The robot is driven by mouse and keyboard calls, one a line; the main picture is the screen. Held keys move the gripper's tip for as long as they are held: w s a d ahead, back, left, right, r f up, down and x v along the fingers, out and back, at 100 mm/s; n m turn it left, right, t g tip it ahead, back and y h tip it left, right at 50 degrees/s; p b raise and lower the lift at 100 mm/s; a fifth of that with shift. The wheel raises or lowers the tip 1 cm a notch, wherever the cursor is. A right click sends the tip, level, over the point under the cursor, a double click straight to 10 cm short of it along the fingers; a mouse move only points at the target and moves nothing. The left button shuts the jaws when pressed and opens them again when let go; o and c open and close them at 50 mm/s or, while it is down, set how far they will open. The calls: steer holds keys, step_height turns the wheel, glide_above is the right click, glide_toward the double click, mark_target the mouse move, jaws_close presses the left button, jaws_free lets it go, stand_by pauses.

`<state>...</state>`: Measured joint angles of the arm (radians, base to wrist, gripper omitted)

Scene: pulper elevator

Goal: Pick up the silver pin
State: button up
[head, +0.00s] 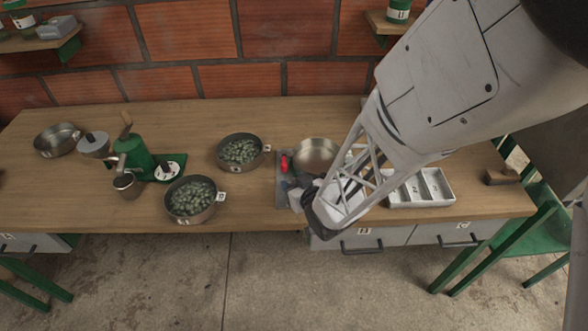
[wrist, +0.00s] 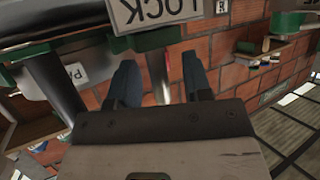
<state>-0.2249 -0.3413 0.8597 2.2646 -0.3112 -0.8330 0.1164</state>
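My gripper (wrist: 161,68) shows in the wrist view as two dark blue fingers set well apart. A narrow pale and reddish upright strip shows between them, and I cannot tell whether it is near or touched. A plate with the word LOCK (wrist: 160,10) hangs above the fingers, upside down in this view. In the head view my gripper is at the bench's front edge, beside a grey plate (head: 283,192) with a red part (head: 284,163), and is partly hidden.
On the wooden bench (head: 90,195) are two pans of green fruit (head: 240,151) (head: 191,199), a green pulper (head: 133,152), an empty metal bowl (head: 315,152) and a white divided tray (head: 425,203). Grey drawers (head: 362,241) sit under the front edge. A brick wall stands behind.

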jaws_close()
steer(key=shift+r, duration=0.1)
steer(key=shift+r, duration=4.95)
